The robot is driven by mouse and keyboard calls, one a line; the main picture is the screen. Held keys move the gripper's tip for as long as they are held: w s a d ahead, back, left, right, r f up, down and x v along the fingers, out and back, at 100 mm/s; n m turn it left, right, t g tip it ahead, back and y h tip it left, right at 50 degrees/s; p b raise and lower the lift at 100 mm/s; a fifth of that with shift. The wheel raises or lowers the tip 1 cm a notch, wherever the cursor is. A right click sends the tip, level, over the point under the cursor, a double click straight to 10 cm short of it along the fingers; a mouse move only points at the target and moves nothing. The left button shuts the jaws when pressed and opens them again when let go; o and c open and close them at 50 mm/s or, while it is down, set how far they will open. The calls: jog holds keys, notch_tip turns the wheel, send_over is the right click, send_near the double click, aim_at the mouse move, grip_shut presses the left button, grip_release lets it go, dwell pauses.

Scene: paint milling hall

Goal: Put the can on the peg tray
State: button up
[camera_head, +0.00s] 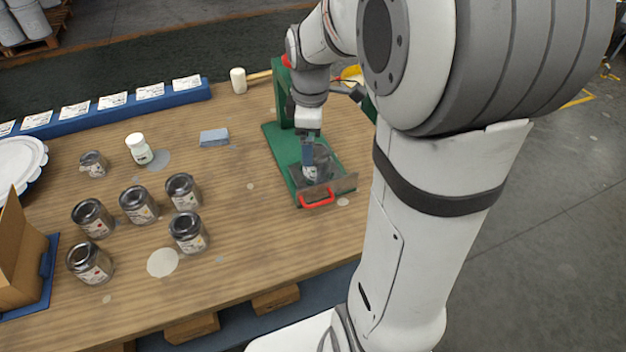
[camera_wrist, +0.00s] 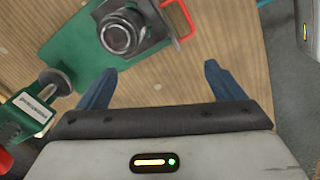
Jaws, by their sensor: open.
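A dark-lidded can (camera_head: 312,175) stands upright on a grey metal tray (camera_head: 343,184) with a red handle, at the front of a green press-like stand. In the wrist view the can (camera_wrist: 121,34) shows its round top on the tray (camera_wrist: 158,30). I take this to be the peg tray; its pegs cannot be made out. My gripper (camera_head: 308,153) is low over the stand, close to the can. In the wrist view my gripper (camera_wrist: 160,84) has its blue fingers spread with nothing between them, and the can lies beyond them, apart from both.
Several similar cans (camera_head: 138,205) stand on the wooden table at the left. A white bottle (camera_head: 139,149), a blue-grey block (camera_head: 214,138) and a long blue card rail (camera_head: 120,105) lie farther back. The green stand (camera_head: 281,150) has an upright behind my gripper. A cardboard box (camera_head: 20,255) stands far left.

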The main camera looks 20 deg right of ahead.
jog(key=s+a+r+m+t, duration=0.1)
jog(key=s+a+m, duration=0.1)
jog(key=s+m, duration=0.4)
jog(key=s+a+m, duration=0.3)
jog(key=s+m, duration=0.3)
jog(key=s, duration=0.3)
jog(key=shift+a+r+m+t, duration=0.25)
jog(key=shift+r+m+t, duration=0.1)
jog(key=shift+m+t, duration=0.05)
jog(key=shift+c, duration=0.6)
